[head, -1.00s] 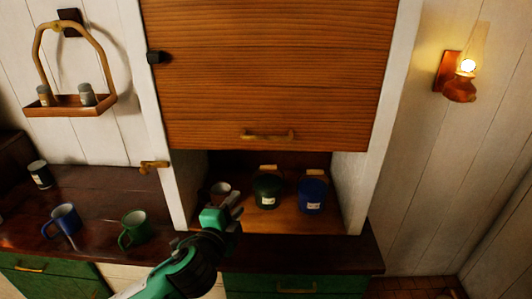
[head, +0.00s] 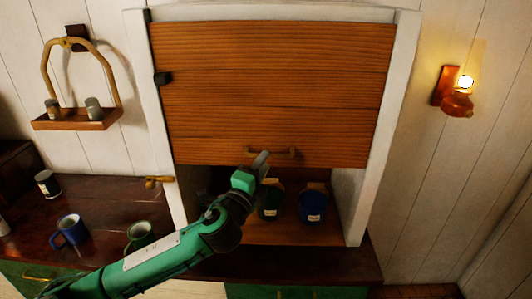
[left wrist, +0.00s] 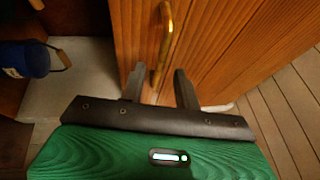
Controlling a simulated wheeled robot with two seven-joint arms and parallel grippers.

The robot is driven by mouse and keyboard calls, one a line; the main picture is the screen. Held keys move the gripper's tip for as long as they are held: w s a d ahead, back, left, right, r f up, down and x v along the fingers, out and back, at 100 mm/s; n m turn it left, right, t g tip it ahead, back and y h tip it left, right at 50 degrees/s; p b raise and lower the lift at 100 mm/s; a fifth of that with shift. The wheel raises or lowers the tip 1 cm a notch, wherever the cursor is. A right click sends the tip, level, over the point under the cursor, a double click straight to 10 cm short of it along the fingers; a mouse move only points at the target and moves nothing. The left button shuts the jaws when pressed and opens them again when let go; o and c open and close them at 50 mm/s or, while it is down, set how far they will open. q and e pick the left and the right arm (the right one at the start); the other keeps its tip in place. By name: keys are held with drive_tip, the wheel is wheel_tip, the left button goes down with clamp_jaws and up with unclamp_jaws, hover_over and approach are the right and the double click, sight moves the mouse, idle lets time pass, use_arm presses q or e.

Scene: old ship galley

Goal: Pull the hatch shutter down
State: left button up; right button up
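The hatch shutter (head: 270,95) is a brown slatted wooden panel in a white frame. It covers the upper part of the hatch, and the lower part is open. A brass handle (head: 284,153) sits near its lower edge. My left gripper (head: 262,160) is at the left part of this handle. In the left wrist view the two dark fingers (left wrist: 160,85) are apart, with the brass handle (left wrist: 166,35) reaching between their tips. It is not clear whether either finger touches it. My right gripper is not in view.
A blue mug (head: 70,230) and a green mug (head: 140,233) stand on the dark counter. A lit lamp (head: 460,92) hangs at right.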

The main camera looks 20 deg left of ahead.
use_arm(q)
drive_tip(key=shift+x, duration=1.3)
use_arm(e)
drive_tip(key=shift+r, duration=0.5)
use_arm(q)
drive_tip(key=shift+c, duration=0.4)
clamp_jaws()
use_arm(e)
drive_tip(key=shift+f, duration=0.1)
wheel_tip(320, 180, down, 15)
drive_tip(key=b, duration=1.5)
use_arm(q)
wheel_tip(320, 180, down, 28)
drive_tip(key=b, duration=0.5)
drive_tip(key=shift+b, duration=0.3)
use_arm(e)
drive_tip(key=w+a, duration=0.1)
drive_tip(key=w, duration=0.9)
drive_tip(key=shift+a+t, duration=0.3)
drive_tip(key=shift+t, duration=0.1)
use_arm(q)
drive_tip(key=shift+r, duration=0.1)
